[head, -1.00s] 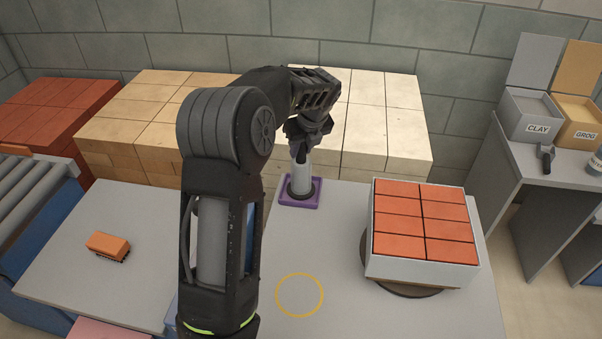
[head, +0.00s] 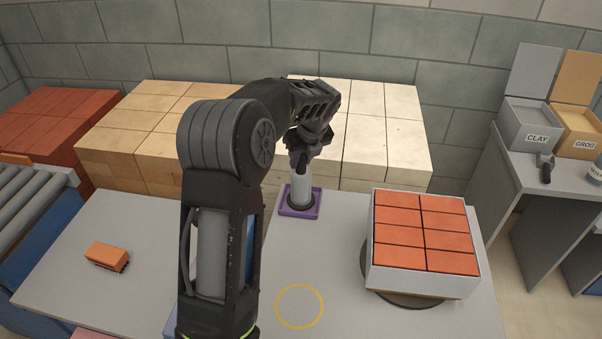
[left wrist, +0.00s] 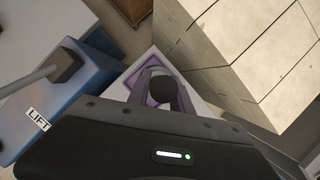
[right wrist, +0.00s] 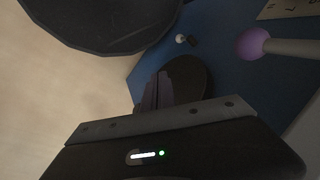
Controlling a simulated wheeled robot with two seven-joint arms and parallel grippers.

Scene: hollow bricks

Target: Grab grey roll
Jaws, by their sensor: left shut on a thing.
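The grey roll (head: 301,188) is a light grey upright cylinder with a dark foot. It stands on a purple square pad (head: 284,211) near the back edge of the table. My left gripper (head: 299,163) points down from above and is shut on the roll's upper end. In the left wrist view the roll's dark round top (left wrist: 161,89) sits between the two fingers, over the purple pad. My right gripper (right wrist: 155,92) shows only in the right wrist view. Its fingers are dark and shadowed there, and their gap is unclear.
A white box of red bricks (head: 418,282) stands on a round turntable at right. A yellow ring (head: 299,327) marks the tabletop, which is clear around it. An orange hollow brick (head: 106,256) lies at left. Pale brick stacks (head: 385,140) rise close behind the roll.

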